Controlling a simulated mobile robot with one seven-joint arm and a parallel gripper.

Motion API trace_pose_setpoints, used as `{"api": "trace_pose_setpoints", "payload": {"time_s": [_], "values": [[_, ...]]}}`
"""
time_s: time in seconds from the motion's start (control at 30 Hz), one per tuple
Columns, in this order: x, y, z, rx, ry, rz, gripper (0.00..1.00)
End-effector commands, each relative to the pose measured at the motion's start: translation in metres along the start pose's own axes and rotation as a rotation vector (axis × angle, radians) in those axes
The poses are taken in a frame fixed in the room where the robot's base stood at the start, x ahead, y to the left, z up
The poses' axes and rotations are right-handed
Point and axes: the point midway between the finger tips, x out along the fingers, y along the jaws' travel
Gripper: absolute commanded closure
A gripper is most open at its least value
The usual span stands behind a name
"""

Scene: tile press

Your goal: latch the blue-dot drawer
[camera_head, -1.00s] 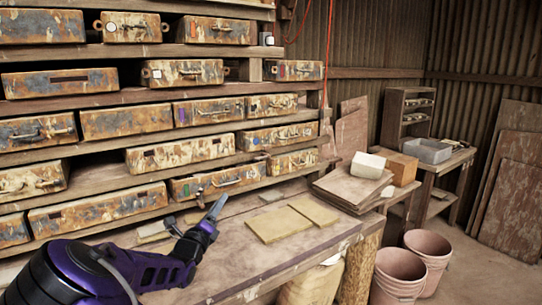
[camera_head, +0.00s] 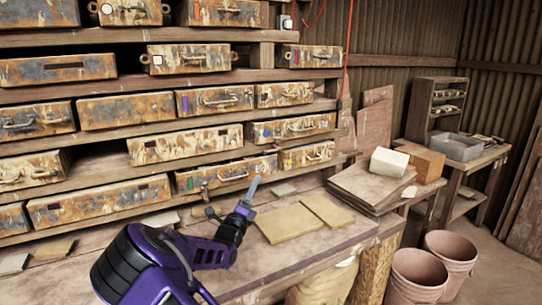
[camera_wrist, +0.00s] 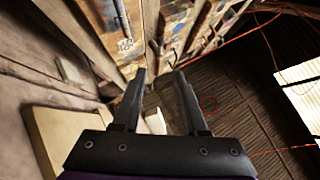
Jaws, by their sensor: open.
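The blue-dot drawer appears to be the rusty, cream-mottled box (camera_head: 308,127) at the right of the second-lowest shelf row in the head view. It has a small bluish mark at its left end and a bar handle on its front. I cannot tell how far out it stands. My gripper (camera_head: 253,190) is in front of and below it, above the bench, with its fingers pointing up. In the wrist view my gripper (camera_wrist: 159,76) is open with nothing between its fingers.
A drawer with a yellowish mark (camera_head: 312,154) and a wider handled drawer (camera_head: 225,174) sit on the row below. Flat tan tiles (camera_head: 290,222) lie on the bench (camera_head: 345,238). Stacked boards (camera_head: 360,186) and a white block (camera_head: 389,162) stand right. Buckets (camera_head: 418,275) are on the floor.

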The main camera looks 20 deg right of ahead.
Motion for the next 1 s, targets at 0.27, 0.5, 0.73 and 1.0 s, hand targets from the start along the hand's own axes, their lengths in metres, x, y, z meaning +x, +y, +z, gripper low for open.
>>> {"api": "trace_pose_setpoints", "payload": {"time_s": [0.27, 0.5, 0.73, 1.0], "values": [[0.062, -0.001, -0.002, 0.0, 0.002, -0.004, 0.58], [0.113, -0.001, -0.002, 0.0, 0.002, -0.003, 0.58], [0.14, -0.001, -0.001, 0.0, 0.0, -0.002, 0.58], [0.147, 0.0, -0.001, -0.002, 0.001, 0.0, 0.58]]}}
